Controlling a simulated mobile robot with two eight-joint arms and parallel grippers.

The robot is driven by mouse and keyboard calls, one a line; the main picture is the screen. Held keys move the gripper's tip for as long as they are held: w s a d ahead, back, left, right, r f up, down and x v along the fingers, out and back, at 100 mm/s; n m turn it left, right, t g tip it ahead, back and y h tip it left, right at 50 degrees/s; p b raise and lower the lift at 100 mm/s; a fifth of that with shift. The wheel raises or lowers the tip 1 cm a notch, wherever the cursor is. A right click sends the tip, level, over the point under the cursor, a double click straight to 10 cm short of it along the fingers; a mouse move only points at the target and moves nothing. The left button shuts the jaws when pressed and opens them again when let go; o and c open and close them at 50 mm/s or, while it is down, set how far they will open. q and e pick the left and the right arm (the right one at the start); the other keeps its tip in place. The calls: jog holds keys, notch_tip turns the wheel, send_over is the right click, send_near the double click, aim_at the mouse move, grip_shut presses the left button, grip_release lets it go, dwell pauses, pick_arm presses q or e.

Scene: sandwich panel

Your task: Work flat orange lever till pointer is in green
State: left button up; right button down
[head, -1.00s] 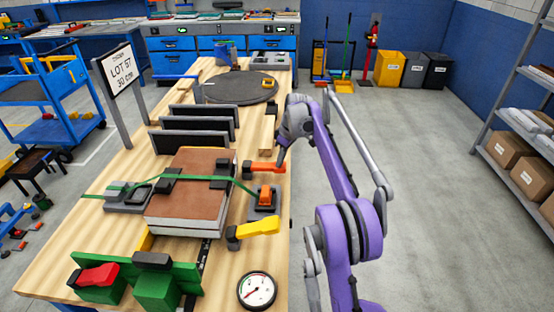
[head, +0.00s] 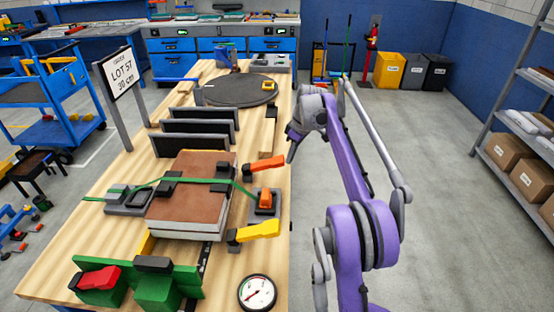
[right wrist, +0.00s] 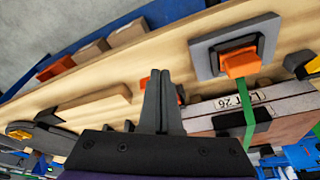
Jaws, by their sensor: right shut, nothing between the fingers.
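A flat orange lever (head: 266,163) sticks out to the right of the panel stack (head: 185,205), by its far right corner. A second orange lever (head: 265,199) stands on a grey plate at the end of the green strap; it also shows in the right wrist view (right wrist: 240,62). The round gauge (head: 257,292) lies at the table's near right; its pointer is too small to read surely. My right gripper (head: 291,157) is shut and empty, just right of the flat lever's tip and apart from it. Its fingers (right wrist: 162,75) partly hide an orange-red part in the wrist view. My left gripper is out of view.
A yellow lever (head: 256,231) sits nearer, and a red lever (head: 98,277) lies on the green fixture at front left. Dark upright plates (head: 195,130) stand behind the stack.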

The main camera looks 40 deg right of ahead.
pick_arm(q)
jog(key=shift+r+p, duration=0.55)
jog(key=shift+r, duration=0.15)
pick_arm(e)
jog(key=v, duration=0.7)
jog(key=shift+s+r, duration=0.15)
jog(key=shift+r, duration=0.1)
pick_arm(q)
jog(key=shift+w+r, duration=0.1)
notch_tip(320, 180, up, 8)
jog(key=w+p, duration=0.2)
jog(key=p, duration=0.4)
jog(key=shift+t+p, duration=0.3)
jog(key=shift+p, duration=0.05)
pick_arm(e)
jog(key=shift+g+h, duration=0.3)
jog(key=shift+g, duration=0.4)
jog(key=w, duration=0.1)
jog(key=w+a, duration=0.1)
jog(key=w, duration=0.1)
jog(key=w+a, duration=0.1)
jog(key=w, duration=0.1)
jog(key=shift+w+f, duration=0.15)
jog(key=shift+f, duration=0.1)
